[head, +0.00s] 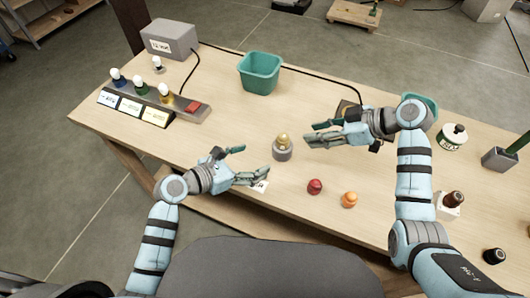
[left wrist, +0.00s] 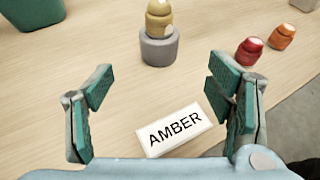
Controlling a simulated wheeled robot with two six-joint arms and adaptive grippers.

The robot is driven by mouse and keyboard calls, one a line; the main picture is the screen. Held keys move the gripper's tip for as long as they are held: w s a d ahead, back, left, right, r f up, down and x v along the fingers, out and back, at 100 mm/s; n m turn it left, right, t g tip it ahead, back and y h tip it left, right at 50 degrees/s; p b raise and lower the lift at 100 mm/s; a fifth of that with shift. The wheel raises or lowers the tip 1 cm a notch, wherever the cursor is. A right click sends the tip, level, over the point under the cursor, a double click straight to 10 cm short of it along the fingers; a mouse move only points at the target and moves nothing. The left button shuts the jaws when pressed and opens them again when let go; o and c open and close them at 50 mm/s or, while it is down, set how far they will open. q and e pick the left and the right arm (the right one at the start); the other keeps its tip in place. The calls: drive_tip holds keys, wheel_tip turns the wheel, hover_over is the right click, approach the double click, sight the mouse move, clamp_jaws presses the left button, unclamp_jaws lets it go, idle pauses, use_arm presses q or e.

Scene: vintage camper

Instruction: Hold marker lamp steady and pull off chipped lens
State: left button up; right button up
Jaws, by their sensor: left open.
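The marker lamp (head: 282,153) stands upright mid-table, a short grey cylinder with a yellowish-amber lens (head: 283,140) on top. In the left wrist view the lamp base (left wrist: 159,50) and lens (left wrist: 159,22) show at top centre; I cannot make out a chip. My left gripper (head: 255,166) is open and empty, left of and nearer than the lamp, its fingers spread above a white AMBER card (left wrist: 175,130). My right gripper (head: 312,133) is open and empty, right of the lamp and apart from it. A red lens (head: 314,187) and an orange lens (head: 349,200) lie nearer the front edge.
A teal bin (head: 260,72) stands behind the lamp. A white-and-green tin (head: 452,138) and dark bottle (head: 453,199) are at right.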

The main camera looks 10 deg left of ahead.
sight(275, 151)
use_arm(q)
drive_tip(key=x, duration=1.2)
drive_tip(key=shift+w+f, duration=0.15)
drive_tip(key=shift+c, duration=0.4)
